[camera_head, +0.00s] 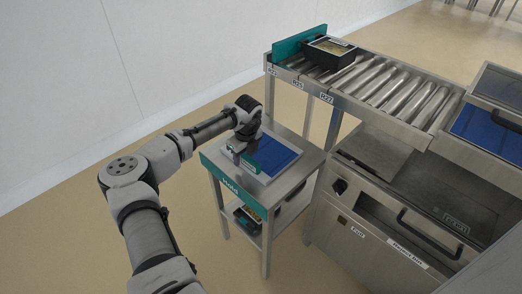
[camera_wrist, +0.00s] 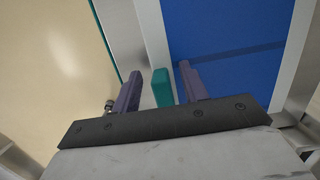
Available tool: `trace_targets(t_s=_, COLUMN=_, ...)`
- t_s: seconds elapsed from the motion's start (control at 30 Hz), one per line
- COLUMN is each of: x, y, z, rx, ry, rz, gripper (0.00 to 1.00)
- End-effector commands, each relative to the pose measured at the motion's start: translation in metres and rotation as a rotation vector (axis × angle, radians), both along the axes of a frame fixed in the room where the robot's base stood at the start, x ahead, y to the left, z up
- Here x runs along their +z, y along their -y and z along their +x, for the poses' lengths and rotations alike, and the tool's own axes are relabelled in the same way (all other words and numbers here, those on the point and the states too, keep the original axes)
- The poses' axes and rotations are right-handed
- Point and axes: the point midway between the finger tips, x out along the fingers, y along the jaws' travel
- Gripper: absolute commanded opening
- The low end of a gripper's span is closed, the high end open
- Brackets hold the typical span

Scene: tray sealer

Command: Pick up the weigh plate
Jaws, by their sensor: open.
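What looks like the weigh plate (camera_head: 278,154) is a blue panel with a pale metal border, lying flat on the small steel stand. In the wrist view, the blue panel (camera_wrist: 228,30) fills the upper right beside a metal strip. A teal upright piece (camera_wrist: 162,88), perhaps its handle, stands near its left edge. My gripper (camera_wrist: 160,72) is open, with one dark finger on either side of the teal piece and small gaps visible. In the head view, my gripper (camera_head: 240,150) is over the plate's left side and hides part of it.
The small stand (camera_head: 231,187) has a teal front strip marked "Hold" and a lower shelf holding a dark food tray (camera_head: 249,217). A roller conveyor (camera_head: 375,83) with a black tray (camera_head: 329,53) is behind right. The steel sealer (camera_head: 390,210) stands close on the right. Floor is clear on the left.

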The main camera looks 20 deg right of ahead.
Motion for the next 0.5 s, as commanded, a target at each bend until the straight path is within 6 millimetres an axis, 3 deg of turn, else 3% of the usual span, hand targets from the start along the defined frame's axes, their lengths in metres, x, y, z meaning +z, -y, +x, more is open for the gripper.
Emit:
trace_targets(t_s=0.27, x=-0.0034, y=-0.0002, z=0.0003, rx=0.000, ry=0.000, rz=0.000, gripper=0.42)
trace_targets(t_s=0.5, x=-0.0030, y=-0.0003, z=0.0004, rx=0.000, ry=0.000, rz=0.000, gripper=0.11)
